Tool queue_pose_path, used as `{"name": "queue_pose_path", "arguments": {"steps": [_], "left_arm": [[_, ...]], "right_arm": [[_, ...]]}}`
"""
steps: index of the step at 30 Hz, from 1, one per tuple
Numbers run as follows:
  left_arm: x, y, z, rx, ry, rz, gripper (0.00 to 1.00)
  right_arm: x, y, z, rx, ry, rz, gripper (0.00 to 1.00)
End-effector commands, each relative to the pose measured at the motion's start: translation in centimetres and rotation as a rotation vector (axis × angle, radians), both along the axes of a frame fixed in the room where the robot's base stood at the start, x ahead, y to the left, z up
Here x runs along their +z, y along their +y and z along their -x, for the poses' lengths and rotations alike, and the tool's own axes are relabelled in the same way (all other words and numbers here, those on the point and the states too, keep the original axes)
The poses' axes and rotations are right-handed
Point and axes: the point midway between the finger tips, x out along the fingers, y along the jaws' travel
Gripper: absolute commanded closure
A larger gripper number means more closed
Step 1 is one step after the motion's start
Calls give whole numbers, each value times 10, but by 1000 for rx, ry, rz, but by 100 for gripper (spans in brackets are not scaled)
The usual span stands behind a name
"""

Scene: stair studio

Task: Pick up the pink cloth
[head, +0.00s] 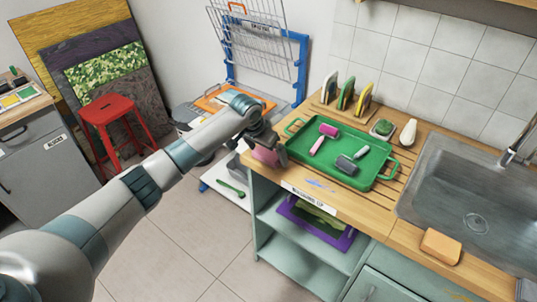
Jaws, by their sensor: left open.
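A pink item (264,155), which looks like the cloth, shows at the left edge of the wooden counter. It is partly hidden by my left gripper, so its full shape cannot be told. My left gripper (274,149) is open at the counter's left corner, right at the pink item. I cannot tell whether the fingers touch it or are around it. My right gripper is not in view.
A green tray (376,178) with a pink roller (323,138) and a grey roller (350,164) lies right of the gripper. A sink (465,195), a sponge (440,246) and a blue smear (320,184) are on the counter. A red stool (108,112) stands left.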

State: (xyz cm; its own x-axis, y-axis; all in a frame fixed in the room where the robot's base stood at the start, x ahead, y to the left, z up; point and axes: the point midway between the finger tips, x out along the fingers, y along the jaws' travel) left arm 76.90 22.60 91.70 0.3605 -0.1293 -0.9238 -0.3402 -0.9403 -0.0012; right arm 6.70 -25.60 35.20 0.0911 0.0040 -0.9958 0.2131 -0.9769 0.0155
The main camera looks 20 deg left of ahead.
Motion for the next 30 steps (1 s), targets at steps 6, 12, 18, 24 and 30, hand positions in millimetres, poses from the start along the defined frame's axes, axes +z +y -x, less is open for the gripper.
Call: {"name": "queue_pose_path", "arguments": {"steps": [6, 12, 18, 24, 30], "left_arm": [[0, 0, 0, 0, 0, 0, 0], [0, 0, 0, 1, 0, 0, 29], [0, 0, 0, 1, 0, 0, 44], [2, 0, 0, 1, 0, 0, 44], [13, 0, -1, 1, -2, 2, 44]], "right_arm": [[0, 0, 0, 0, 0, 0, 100], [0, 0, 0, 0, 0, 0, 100], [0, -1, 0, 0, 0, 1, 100], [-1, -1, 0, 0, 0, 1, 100], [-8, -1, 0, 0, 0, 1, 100]]}}
